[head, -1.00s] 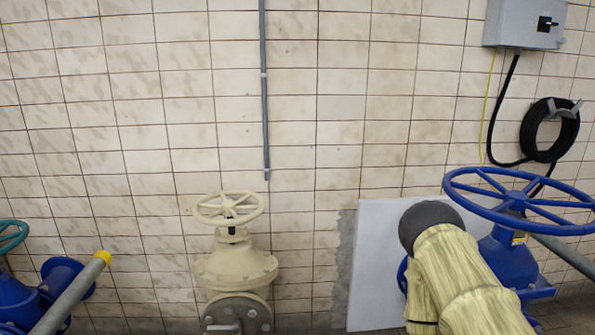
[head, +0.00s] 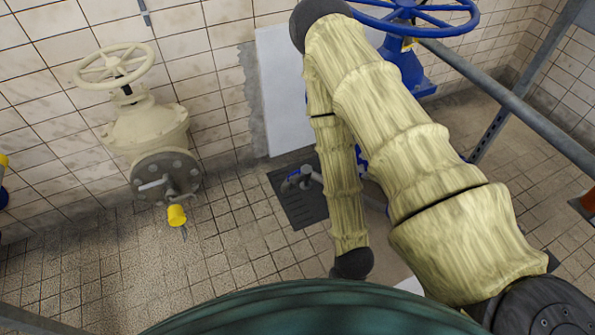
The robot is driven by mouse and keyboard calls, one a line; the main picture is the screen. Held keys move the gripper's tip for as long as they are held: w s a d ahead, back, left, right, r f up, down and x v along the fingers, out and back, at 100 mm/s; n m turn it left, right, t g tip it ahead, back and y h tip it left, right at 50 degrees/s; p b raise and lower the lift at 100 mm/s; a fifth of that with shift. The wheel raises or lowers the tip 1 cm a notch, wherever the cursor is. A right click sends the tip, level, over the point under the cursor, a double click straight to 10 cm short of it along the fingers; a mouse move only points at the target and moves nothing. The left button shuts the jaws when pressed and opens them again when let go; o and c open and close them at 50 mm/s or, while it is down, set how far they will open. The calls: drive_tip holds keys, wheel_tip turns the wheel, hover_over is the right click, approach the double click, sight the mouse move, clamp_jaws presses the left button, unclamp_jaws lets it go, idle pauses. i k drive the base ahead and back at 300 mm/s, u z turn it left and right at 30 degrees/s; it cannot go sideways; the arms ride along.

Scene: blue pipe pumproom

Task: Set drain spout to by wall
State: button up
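No part is labelled as the drain spout, and I cannot tell for certain which one it is. A short grey pipe piece with a blue part (head: 300,179) stands at the dark floor grate (head: 301,211), near the wall and partly beside my arm. A small fitting with a yellow end (head: 177,215) hangs below the dark flange (head: 166,178) of the cream valve (head: 145,128). My gripper is not in view; my arm bends down and its lower end passes out of sight behind the green rounded surface at the bottom.
A blue handwheel valve (head: 404,62) stands behind my arm at the top. A grey rail (head: 510,97) slopes across the right side. A white panel (head: 285,92) leans at the tiled wall. The tiled floor (head: 110,258) at left is open.

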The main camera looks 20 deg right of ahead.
sight(306, 171)
drive_tip(key=u, duration=0.6)
drive_tip(key=i, duration=1.1)
drive_tip(key=z, duration=0.6)
